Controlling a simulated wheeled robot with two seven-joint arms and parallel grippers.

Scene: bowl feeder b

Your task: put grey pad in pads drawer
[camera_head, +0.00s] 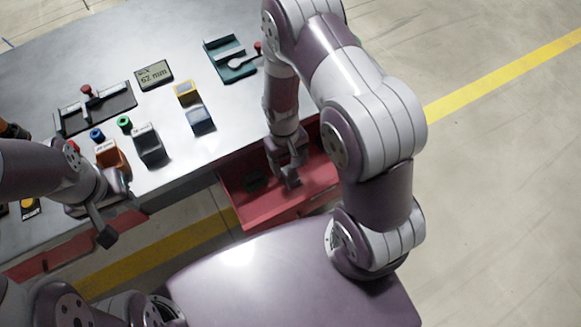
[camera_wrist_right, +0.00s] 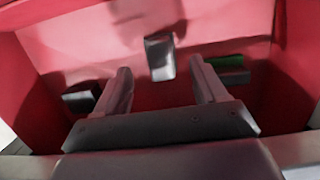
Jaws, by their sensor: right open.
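The pads drawer (camera_head: 262,214) is a red drawer pulled out from under the bench, and its red inside fills the right wrist view (camera_wrist_right: 225,25). My right gripper (camera_head: 288,178) is low inside it, pointing down. In the right wrist view its two fingers (camera_wrist_right: 161,68) are apart, with nothing clamped between them. A grey pad (camera_wrist_right: 160,60) is just beyond the fingertips, within the drawer; whether it rests flat on the floor is unclear. My left gripper (camera_head: 107,225) hangs by the bench's front edge at left; its jaw gap is unclear.
Inside the drawer, a dark block (camera_wrist_right: 80,98) lies left and a green piece (camera_wrist_right: 228,62) right of the fingers. Drawer walls surround the right gripper.

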